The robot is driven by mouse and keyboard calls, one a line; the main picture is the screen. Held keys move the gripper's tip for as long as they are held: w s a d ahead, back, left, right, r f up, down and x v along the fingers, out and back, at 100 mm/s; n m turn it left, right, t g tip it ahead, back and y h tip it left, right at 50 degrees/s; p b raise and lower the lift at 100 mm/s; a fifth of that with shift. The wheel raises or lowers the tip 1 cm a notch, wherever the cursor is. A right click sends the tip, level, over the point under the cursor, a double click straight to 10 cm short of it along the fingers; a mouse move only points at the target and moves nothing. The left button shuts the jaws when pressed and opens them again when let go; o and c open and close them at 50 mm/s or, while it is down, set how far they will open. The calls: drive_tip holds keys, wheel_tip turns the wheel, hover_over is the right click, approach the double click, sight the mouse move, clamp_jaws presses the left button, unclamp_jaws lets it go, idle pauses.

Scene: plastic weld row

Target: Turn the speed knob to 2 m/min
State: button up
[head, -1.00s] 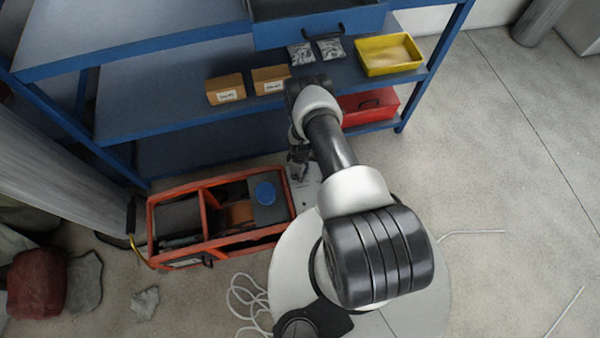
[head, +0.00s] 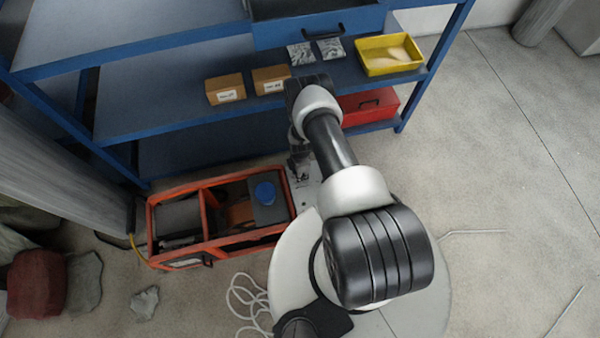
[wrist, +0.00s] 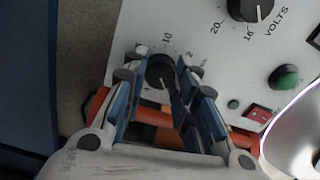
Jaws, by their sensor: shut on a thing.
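The speed knob (wrist: 160,70) is black with a pale pointer line and sits on a light panel (wrist: 215,85) in the wrist view. The marks "10" and "2" show beside it. My gripper (wrist: 157,86) has its blue-padded fingers on either side of the knob and is shut on it. The fingers hide part of the knob and of its scale. The pointer line faces down in the picture, toward my gripper's base. In the head view my gripper (head: 301,170) is low beside the orange-framed machine, and the knob cannot be made out.
Another black knob (wrist: 250,5), marked VOLTS, a green button (wrist: 284,77) and a red switch (wrist: 257,114) are on the panel. The orange frame (head: 207,215) stands left of my arm, and blue shelving (head: 180,120) rises behind. Open floor (head: 510,190) lies to the right.

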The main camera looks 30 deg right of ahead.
drive_tip(key=shift+n, duration=0.4)
drive_tip(key=o, duration=1.1)
drive_tip(key=shift+r, duration=0.1)
wheel_tip(320, 180, up, 12)
drive_tip(key=shift+f, duration=0.1)
idle(0.4)
